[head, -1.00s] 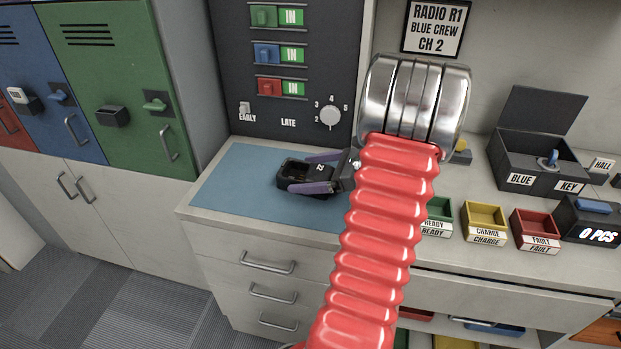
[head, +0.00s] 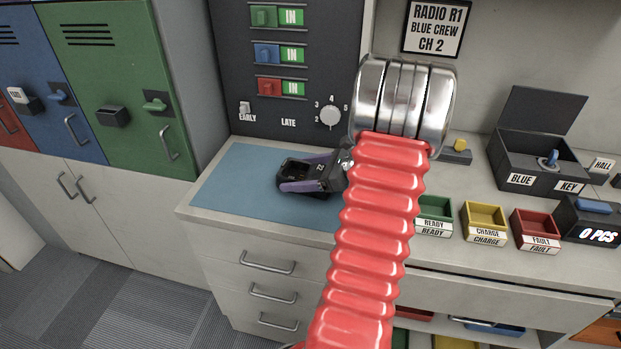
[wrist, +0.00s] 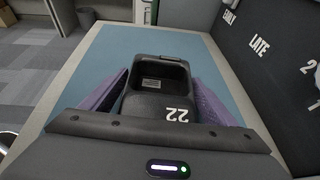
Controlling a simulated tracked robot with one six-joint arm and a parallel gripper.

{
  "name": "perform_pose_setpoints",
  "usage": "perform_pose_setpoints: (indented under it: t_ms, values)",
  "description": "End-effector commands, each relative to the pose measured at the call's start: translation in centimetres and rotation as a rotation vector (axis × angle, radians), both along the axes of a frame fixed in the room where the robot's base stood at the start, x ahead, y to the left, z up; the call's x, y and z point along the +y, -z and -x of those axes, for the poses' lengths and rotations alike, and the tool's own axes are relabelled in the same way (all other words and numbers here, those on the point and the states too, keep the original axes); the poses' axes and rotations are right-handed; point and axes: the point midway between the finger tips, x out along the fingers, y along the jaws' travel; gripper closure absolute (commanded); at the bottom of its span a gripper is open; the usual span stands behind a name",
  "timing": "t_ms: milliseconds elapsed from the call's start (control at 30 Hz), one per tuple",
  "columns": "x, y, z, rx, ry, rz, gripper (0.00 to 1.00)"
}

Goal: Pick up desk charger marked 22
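The black desk charger marked 22 (head: 293,171) lies on the blue mat, its open pocket facing up. It also shows in the wrist view (wrist: 158,76), with the white 22 upside down on its near face. My gripper (head: 301,172) is at the charger, its purple fingers on either side of it. In the wrist view my gripper (wrist: 160,88) has one finger close along each side of the charger. The fingers look open around it; any contact is hard to make out. The charger rests on the mat and its near end is partly hidden by the gripper body.
The blue mat (head: 240,180) has free room left of the charger. A dark panel (head: 245,60) with switches and a dial stands behind. To the right are the green (head: 436,207), yellow (head: 484,214) and red (head: 533,222) trays and an open black box (head: 530,155).

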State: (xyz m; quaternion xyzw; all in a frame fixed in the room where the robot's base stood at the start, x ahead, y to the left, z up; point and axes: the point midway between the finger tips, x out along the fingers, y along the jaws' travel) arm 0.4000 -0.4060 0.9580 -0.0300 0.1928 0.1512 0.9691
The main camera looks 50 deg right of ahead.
Motion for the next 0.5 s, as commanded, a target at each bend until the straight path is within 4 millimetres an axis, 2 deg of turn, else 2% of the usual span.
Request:
perform_pose_setpoints:
  t_ms: [67, 500]
  values:
    - [0.0, 0.0, 0.01, 0.0, 0.0, 0.0, 0.25]
    - [-0.02, 0.0, 0.0, 0.0, 0.0, 0.0, 0.56]
